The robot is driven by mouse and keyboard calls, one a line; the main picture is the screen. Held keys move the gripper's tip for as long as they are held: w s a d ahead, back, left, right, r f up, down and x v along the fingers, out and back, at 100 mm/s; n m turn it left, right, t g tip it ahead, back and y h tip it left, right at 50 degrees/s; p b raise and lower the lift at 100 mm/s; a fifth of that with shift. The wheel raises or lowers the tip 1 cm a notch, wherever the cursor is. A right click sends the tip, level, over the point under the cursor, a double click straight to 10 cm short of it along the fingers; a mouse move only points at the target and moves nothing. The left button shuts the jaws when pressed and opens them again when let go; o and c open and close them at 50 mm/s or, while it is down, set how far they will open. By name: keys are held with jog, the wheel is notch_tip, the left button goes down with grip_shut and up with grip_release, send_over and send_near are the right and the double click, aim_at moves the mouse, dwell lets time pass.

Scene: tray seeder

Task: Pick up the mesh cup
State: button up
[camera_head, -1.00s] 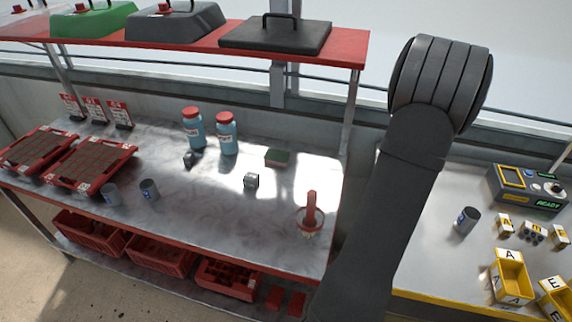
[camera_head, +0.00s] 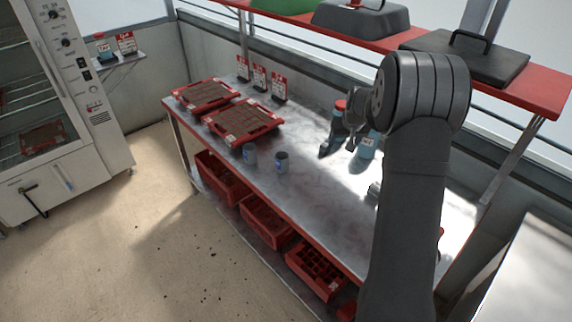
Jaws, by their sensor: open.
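Two small grey cups with blue labels stand upright near the front edge of the bench, a left cup (camera_head: 250,153) and a right cup (camera_head: 281,162). Both look alike at this size, and I cannot tell whether either is the mesh cup. My gripper (camera_head: 353,143) is small and partly lost against the blue bottles (camera_head: 366,150) behind it. It is open, over the bench to the right of both cups and apart from them. My upper arm hides the right part of the bench.
Two red trays (camera_head: 242,122) of dark cells lie left of the cups, with sign cards (camera_head: 278,84) behind. A red shelf (camera_head: 540,93) with lids hangs above. Red crates (camera_head: 267,219) sit below. A cabinet (camera_head: 75,110) stands at left.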

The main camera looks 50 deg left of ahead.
aim_at(280, 157)
jog(key=s+a+n+g, duration=0.1)
jog(key=s+a+n, duration=0.2)
jog(key=s+a, duration=1.05)
jog(key=shift+y, duration=0.3)
jog(key=x, duration=1.6)
jog(key=shift+d+f, duration=0.1)
jog(key=shift+f, duration=0.25)
jog(key=c, duration=1.1)
jog(key=shift+o, duration=0.2)
jog(key=shift+r, duration=0.1)
notch_tip(280, 157, up, 4)
jog(key=w+d+r, duration=0.5)
jog(key=d+r, duration=0.1)
jog(key=d, duration=0.4)
jog(key=shift+w+d+r, duration=0.2)
jog(key=shift+d+r, duration=0.05)
jog(key=shift+r, duration=0.15)
